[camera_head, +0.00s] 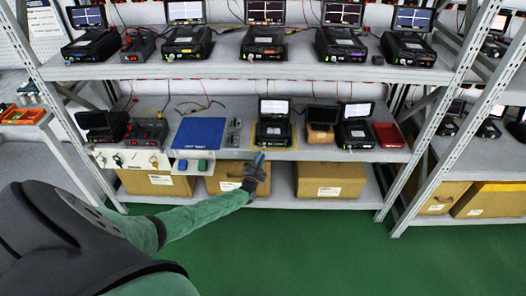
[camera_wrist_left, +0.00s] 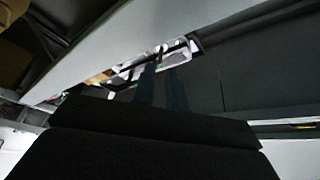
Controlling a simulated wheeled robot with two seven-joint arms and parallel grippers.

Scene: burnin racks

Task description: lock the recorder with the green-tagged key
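A recorder (camera_head: 272,131) with a raised lit screen stands on the middle shelf, framed by a yellow outline. Other similar recorders are beside it and on the upper shelf. My left gripper (camera_head: 258,160) is at the shelf's front edge, just below the outlined recorder. In the left wrist view its fingers (camera_wrist_left: 163,85) are dark strips close together; whether they hold a key cannot be seen. My right gripper is out of view.
A white panel (camera_head: 130,159) with small knobs or keys hangs at the shelf's left front. A blue board (camera_head: 199,133), a wooden block (camera_head: 321,133) and a red item (camera_head: 388,135) share the middle shelf. Cardboard boxes (camera_head: 330,180) fill the lower shelf. The green floor (camera_head: 310,250) in front is clear.

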